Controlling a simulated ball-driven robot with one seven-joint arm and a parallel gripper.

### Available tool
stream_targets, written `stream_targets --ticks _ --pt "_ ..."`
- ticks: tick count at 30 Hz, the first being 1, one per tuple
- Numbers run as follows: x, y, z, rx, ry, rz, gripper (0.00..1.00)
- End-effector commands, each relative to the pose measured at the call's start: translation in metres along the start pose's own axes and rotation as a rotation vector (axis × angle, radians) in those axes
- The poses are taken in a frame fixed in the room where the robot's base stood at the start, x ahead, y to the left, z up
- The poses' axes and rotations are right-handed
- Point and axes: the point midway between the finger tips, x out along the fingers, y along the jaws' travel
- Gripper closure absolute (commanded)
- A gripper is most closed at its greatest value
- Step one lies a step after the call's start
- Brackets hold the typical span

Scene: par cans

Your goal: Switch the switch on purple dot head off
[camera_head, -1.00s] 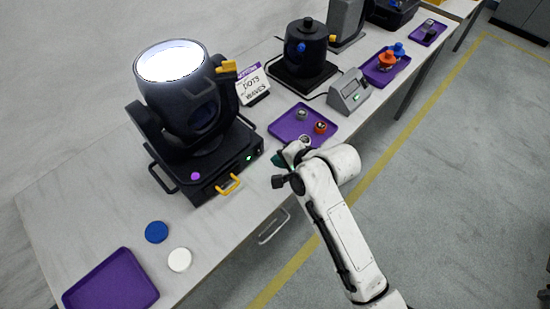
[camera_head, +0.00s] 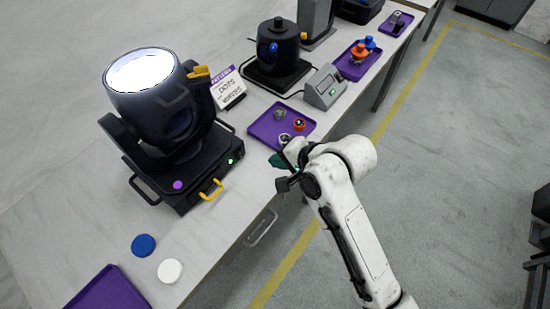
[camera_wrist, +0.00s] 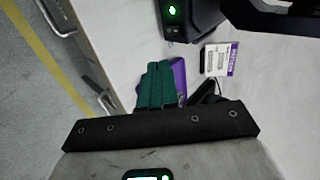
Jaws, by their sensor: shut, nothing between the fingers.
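The purple dot head (camera_head: 150,105) is a black moving-head light with a glowing white lens. A purple dot (camera_head: 178,185) marks the front of its base. A green light (camera_head: 230,161) glows at the right end of the base's front panel. In the wrist view the green light (camera_wrist: 172,10) shows at top, with a small black switch (camera_wrist: 173,30) just below it; its position is too small to read. My gripper (camera_head: 276,160), with teal fingers, is shut and empty, right of the panel and apart from it. The fingers also show in the wrist view (camera_wrist: 160,72).
A purple tray (camera_head: 262,132) with small knobs lies just behind my fingers. A yellow handle (camera_head: 211,190) sticks out from the base front. A sign (camera_head: 228,88), a grey box (camera_head: 325,88) and a second black head (camera_head: 277,55) stand farther back. Blue (camera_head: 143,245) and white (camera_head: 170,271) discs lie nearer.

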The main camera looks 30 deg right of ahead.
Motion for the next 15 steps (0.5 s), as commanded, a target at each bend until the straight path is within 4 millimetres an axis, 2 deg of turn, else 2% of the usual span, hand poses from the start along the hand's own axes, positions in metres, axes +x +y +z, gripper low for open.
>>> stream_targets --ticks 5,15 --pt "0.008 0.02 0.004 0.003 0.0 -0.006 1.0" --pt "0.009 0.019 0.005 0.001 0.0 -0.009 1.0"
